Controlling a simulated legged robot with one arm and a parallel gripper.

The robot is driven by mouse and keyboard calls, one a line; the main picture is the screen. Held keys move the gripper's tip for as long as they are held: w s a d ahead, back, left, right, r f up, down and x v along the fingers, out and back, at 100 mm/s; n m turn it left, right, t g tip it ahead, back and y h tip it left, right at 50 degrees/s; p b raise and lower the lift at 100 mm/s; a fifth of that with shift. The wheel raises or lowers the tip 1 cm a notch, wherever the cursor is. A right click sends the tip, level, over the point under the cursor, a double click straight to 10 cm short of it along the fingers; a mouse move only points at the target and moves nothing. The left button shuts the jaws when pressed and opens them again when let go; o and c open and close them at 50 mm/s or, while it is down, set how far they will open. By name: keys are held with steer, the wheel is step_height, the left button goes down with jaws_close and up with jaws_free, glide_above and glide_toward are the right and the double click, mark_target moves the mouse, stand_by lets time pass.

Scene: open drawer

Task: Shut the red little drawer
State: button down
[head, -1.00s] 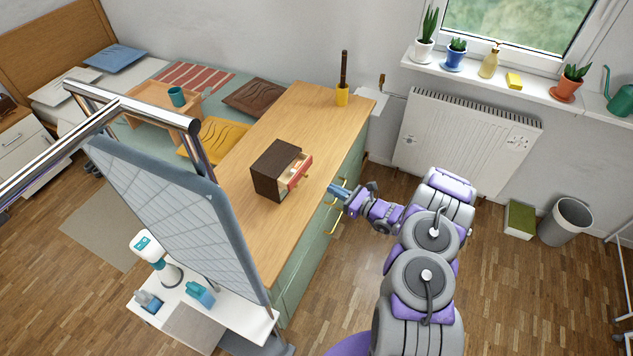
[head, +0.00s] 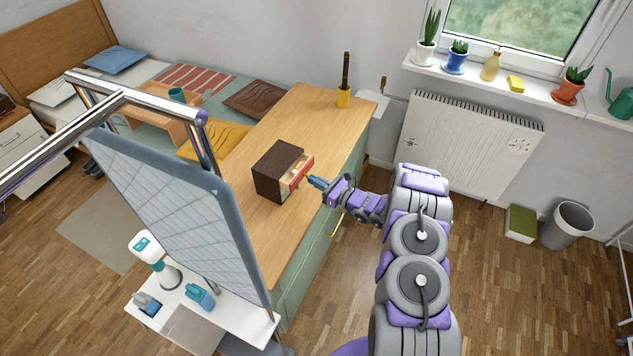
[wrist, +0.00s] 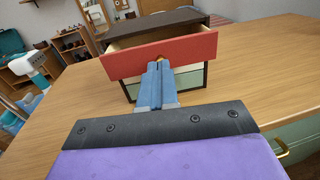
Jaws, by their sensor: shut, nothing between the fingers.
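The small dark brown drawer box (head: 272,170) stands on the wooden counter. Its top red drawer (head: 301,170) is pulled partly out, facing my gripper. In the wrist view the red drawer front (wrist: 160,54) spans the middle, below the dark box top (wrist: 155,24). My gripper (head: 312,181) is shut and empty, with its blue fingertips at the red front. In the wrist view the fingertips (wrist: 158,68) overlap the lower middle of the red front and partly hide its knob. I cannot tell whether they touch it.
The wooden counter (head: 310,120) is clear around the box. A yellow cup (head: 343,97) with a dark upright item stands at its far end. A brass handle (head: 336,224) sticks out from the counter's green front, below my arm. A tall panel with metal rails (head: 185,215) stands at left.

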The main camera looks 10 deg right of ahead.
steer(key=b+x, duration=0.1)
steer(key=x, duration=0.3)
steer(key=shift+a+b, duration=0.1)
steer(key=shift+b, duration=0.25)
steer(key=shift+w+a, duration=0.3)
steer(key=shift+a, duration=0.1)
steer(key=p, duration=0.2)
glide_toward(303, 175)
steer(key=v, duration=0.4)
steer(key=shift+f, duration=0.15)
